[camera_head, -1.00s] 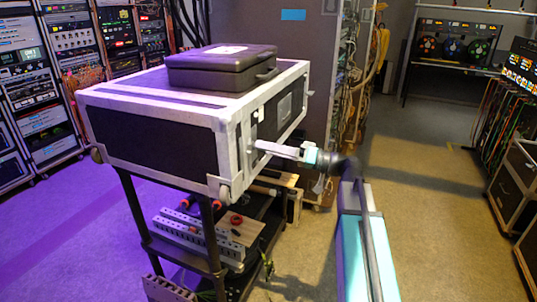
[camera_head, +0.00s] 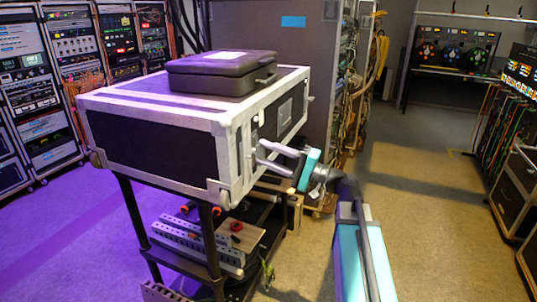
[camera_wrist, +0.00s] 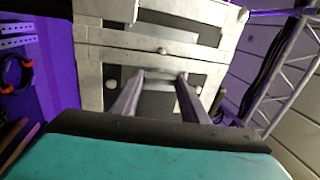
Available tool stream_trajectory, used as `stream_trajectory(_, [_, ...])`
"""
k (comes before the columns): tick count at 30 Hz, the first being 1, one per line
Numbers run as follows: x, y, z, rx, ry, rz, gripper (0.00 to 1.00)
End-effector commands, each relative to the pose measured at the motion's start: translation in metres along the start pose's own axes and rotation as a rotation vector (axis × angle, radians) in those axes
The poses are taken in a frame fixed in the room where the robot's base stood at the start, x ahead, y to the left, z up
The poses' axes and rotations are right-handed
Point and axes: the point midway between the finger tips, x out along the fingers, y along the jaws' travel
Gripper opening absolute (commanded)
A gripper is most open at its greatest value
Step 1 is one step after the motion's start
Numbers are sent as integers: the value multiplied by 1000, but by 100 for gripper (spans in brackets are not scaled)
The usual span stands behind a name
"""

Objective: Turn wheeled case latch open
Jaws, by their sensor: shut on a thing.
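The wheeled case (camera_head: 150,145) is black with pale metal edges and lies on a dark cart at the left centre of the head view. Its panelled end faces my arm and fills the upper middle of the wrist view (camera_wrist: 92,60). My gripper (camera_head: 261,151) reaches this end from the right. In the wrist view my gripper (camera_wrist: 157,78) has its two fingers on either side of a small pale latch (camera_wrist: 158,74), shut on it. The fingers hide the latch's sides, and its exact angle is hard to tell.
A dark closed box (camera_head: 222,72) lies on the case. The cart's lower shelf holds perforated metal bars (camera_head: 195,243) and other parts. A tall grey cabinet (camera_head: 262,35) stands close behind. Metal truss (camera_wrist: 285,75) shows right in the wrist view. Floor at right is open.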

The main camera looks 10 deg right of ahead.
Motion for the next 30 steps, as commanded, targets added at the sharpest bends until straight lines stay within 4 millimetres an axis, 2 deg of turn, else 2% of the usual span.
stream_trajectory(17, [0,2,1,55,9,3,18])
stream_trajectory(18, [0,2,1,55,9,3,42])
stream_trajectory(21, [0,2,1,54,9,3,59])
stream_trajectory(30, [0,1,0,53,11,1,59])
